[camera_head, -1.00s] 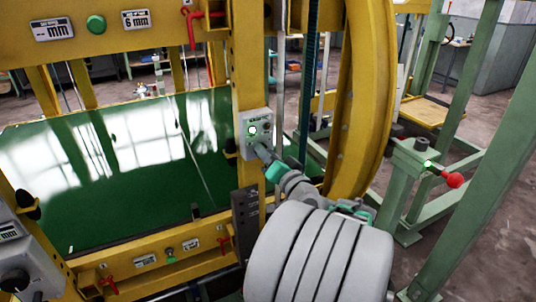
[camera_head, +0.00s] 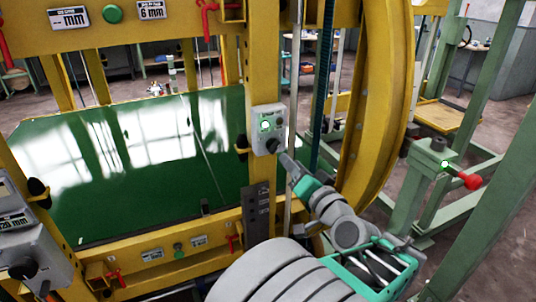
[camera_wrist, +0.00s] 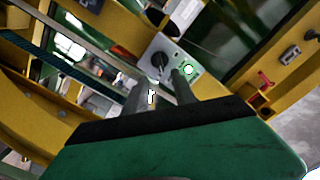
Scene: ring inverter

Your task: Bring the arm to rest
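My gripper (camera_head: 285,160) is just below and to the right of a small grey control box (camera_head: 259,141) on the yellow post. The box has a lit green button (camera_head: 265,125) and a dark knob (camera_head: 273,146). In the wrist view, my gripper (camera_wrist: 160,84) shows two fingers spread apart with nothing between them. The knob (camera_wrist: 158,61) lies beyond the fingertips, and the lit button (camera_wrist: 188,69) is to its right. The fingertips look clear of the knob, though the exact distance is hard to tell.
A large yellow ring (camera_head: 377,110) stands right of the post, close to my arm. A green post with a red-knobbed lever (camera_head: 470,181) is farther right. A glossy green panel (camera_head: 150,180) fills the frame at left. Another grey box with a dark knob (camera_head: 24,267) is at lower left.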

